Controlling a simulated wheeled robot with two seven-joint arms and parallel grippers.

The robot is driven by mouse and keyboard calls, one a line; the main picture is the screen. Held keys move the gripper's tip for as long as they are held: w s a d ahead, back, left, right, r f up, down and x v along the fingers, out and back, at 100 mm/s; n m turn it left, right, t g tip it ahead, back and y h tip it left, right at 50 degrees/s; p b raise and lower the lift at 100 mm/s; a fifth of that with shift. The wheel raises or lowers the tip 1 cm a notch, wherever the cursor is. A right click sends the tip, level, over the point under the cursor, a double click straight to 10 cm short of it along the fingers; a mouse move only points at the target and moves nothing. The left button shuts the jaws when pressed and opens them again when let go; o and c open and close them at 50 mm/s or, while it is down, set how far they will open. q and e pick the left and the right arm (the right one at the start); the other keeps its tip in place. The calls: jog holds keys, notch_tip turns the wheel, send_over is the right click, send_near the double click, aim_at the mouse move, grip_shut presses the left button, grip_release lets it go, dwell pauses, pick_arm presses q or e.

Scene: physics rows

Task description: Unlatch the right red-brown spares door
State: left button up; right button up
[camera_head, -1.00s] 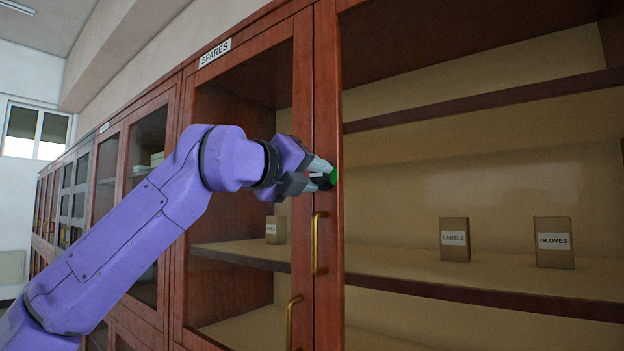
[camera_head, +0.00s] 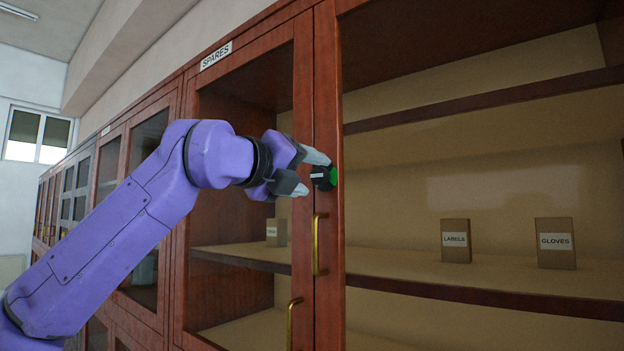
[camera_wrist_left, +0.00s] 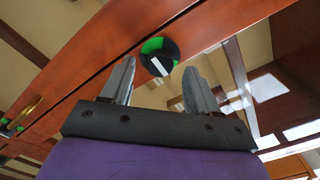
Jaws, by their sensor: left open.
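The red-brown spares cabinet has a SPARES label (camera_head: 216,55) above its left door. The right door's red-brown stile (camera_head: 328,115) stands beside the left door's stile. A round black latch knob (camera_head: 323,177) with a white bar and a green patch sits on the right stile, above a brass handle (camera_head: 318,244). It also shows in the left wrist view (camera_wrist_left: 159,57), just beyond the fingertips. My left gripper (camera_head: 312,174) is open, its fingers apart on either side of the knob's near side, not closed on it. The wrist view shows a clear gap between the fingers (camera_wrist_left: 157,82).
A second brass handle (camera_head: 292,322) is lower on the left door. Behind the glass stand a LABELS box (camera_head: 455,241) and a GLOVES box (camera_head: 555,243) on a shelf. More cabinets run along the wall at left.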

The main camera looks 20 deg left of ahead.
pick_arm(q)
jog(key=b+v, duration=0.2)
jog(key=v, duration=0.7)
jog(key=shift+w, duration=0.1)
